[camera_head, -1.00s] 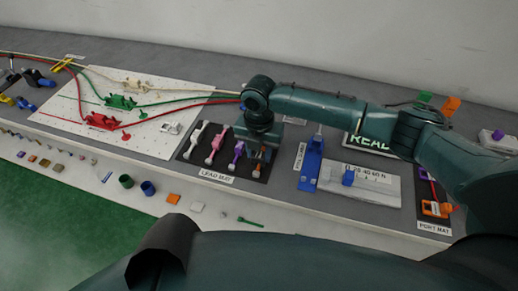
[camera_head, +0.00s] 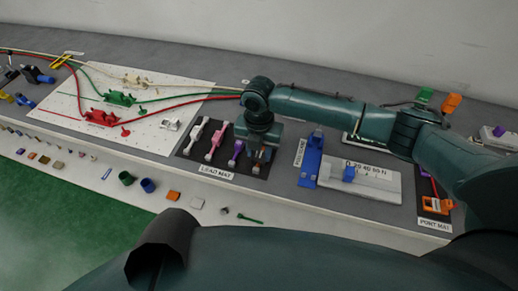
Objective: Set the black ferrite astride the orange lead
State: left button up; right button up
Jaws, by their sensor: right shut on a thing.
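My right gripper (camera_head: 261,158) points down over the right end of the black lead mat (camera_head: 208,163). It is shut on a small dark piece, which I take to be the black ferrite; the fingers hide most of it. A little orange shows low at the fingers, where the orange lead seems to lie. I cannot tell whether the ferrite touches or straddles the lead. White, pink and purple (camera_head: 237,150) leads lie side by side to the left on the mat. My left gripper is out of view.
A white board (camera_head: 150,90) with red and green fixtures and cables stands left of the mat. A blue fixture (camera_head: 311,160) and a grey scale plate (camera_head: 375,183) lie to the right. Small loose parts, including a blue cup (camera_head: 147,185), line the front ledge.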

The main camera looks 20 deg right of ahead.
jog(key=shift+f, duration=0.25)
jog(key=shift+f, duration=0.3)
jog(key=o, duration=1.1)
jog(key=shift+c, duration=0.2)
jog(key=shift+o, duration=0.5)
jog(key=o, duration=0.4)
